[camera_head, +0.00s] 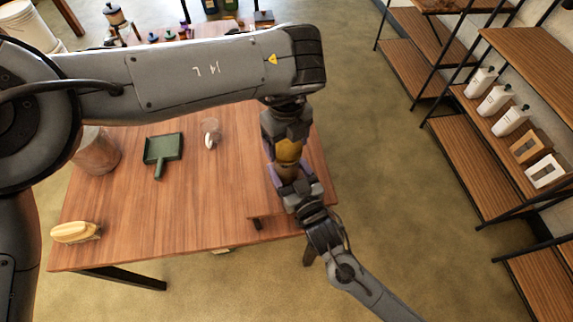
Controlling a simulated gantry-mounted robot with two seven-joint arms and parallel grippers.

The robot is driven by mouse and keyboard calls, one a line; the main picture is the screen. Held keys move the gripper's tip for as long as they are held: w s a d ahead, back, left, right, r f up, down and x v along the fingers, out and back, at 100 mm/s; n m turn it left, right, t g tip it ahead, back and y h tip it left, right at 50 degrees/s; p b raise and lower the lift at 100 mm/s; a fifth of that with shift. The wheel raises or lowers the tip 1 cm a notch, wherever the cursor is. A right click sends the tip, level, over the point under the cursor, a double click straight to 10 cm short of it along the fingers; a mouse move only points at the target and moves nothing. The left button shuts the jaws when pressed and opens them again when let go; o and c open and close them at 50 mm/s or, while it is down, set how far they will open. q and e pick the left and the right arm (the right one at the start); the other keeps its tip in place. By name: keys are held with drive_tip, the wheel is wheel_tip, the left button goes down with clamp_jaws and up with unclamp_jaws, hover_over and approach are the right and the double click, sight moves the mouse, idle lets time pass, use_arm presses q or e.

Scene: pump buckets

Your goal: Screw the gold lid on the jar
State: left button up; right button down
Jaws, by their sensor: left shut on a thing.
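The gold lid (288,150) is at the right part of the wooden table, directly below my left gripper (287,138). My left gripper points down and is shut on the lid. The jar (288,171) shows as a small brownish piece just under the lid; most of it is hidden by the grippers. My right gripper (292,182) comes in from the lower right, with its fingers around the jar. Whether they press on it cannot be made out. Lid and jar look in line, but whether they touch is unclear.
Shelves with white bottles (495,98) stand at the right. The table's front middle is clear.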

use_arm(q)
drive_tip(key=shift+c, duration=0.7)
drive_tip(key=m, duration=0.4)
drive_tip(key=shift+m, duration=0.4)
drive_tip(key=m, duration=0.3)
drive_tip(key=o, duration=1.1)
drive_tip(key=shift+r, duration=2.25)
drive_tip(key=shift+c, duration=0.2)
